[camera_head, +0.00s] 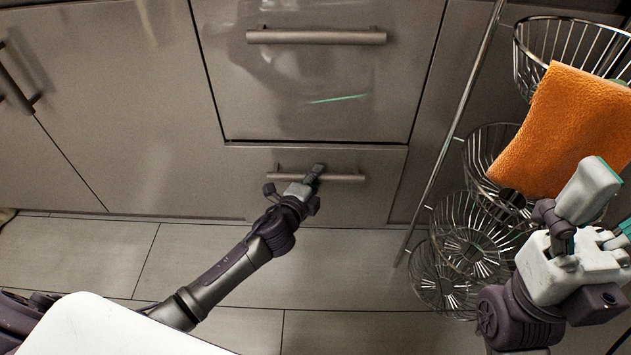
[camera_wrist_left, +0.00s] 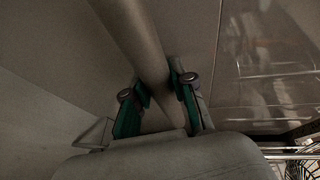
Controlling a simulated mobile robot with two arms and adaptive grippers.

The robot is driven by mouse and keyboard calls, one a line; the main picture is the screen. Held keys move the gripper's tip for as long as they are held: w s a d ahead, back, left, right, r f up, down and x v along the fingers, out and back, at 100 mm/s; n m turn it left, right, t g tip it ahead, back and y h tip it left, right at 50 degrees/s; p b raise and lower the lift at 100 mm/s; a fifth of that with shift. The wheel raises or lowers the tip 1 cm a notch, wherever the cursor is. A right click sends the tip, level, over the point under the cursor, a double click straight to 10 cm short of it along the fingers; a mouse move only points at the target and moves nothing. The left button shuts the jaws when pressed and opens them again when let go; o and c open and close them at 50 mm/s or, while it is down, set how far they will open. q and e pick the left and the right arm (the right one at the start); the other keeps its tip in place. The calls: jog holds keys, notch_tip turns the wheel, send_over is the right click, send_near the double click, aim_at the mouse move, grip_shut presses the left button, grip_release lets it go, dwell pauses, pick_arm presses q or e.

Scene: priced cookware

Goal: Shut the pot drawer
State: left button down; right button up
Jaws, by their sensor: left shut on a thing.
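The pot drawer (camera_head: 360,203) is the low drawer in the cabinet front, just above the floor, in the head view. Its front looks nearly flush with the cabinet, with a dark line along its top edge; I cannot tell whether it stands a little out. My left gripper (camera_head: 314,175) is at its bar handle (camera_head: 345,177). In the left wrist view the green-padded fingers (camera_wrist_left: 158,97) are on both sides of the handle bar (camera_wrist_left: 139,40), shut on it. My right gripper (camera_head: 590,225) is raised at the right, away from the drawer; its finger opening is unclear.
A larger drawer (camera_head: 310,85) with a bar handle (camera_head: 316,36) is above. A tiered wire basket rack (camera_head: 470,235) stands at the right, with an orange towel (camera_head: 565,130) over it. Another cabinet door handle (camera_head: 15,90) is at the left. The tiled floor (camera_head: 330,330) in front is clear.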

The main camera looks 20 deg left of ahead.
pick_arm(q)
jog(key=shift+w+a+f, duration=0.15)
jog(key=shift+w+a, duration=0.05)
jog(key=shift+w, duration=0.7)
jog(key=c, duration=0.9)
grip_release()
jog(key=shift+c, duration=0.2)
jog(key=shift+s, duration=0.2)
jog(key=v, duration=1.1)
jog(key=shift+s+r, duration=0.2)
jog(key=shift+s, duration=0.2)
